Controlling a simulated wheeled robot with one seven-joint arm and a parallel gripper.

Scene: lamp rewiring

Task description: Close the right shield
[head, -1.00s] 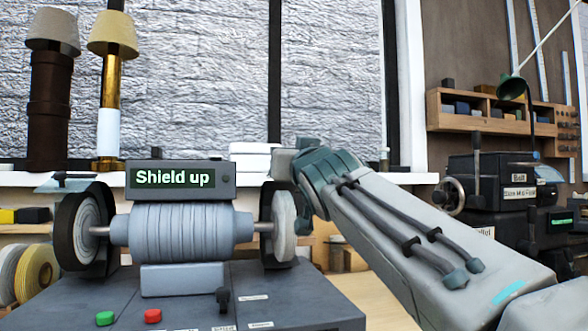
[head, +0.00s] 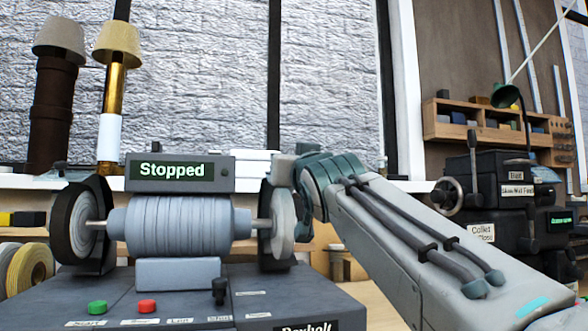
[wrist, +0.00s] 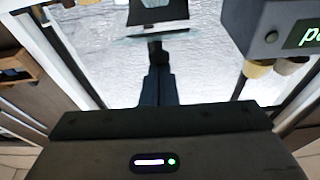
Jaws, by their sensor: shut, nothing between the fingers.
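The grinder carries a right wheel (head: 283,222) with a dark guard beside it in the head view. My arm's end is at the upper right of that wheel and hides the right shield area there. In the wrist view a thin translucent pane with a dark mount, apparently the right shield (wrist: 180,35), lies just beyond my fingertips. My gripper (wrist: 157,66) is shut and empty, its dark fingers pointing at the mount. Whether they touch it is unclear. The grinder's display (head: 171,171) reads "Stopped".
A green button (head: 97,307), a red button (head: 147,306) and a black lever (head: 219,291) are on the grinder's front. Two lamps (head: 117,45) stand on the sill at left. A dark machine (head: 500,200) stands at right.

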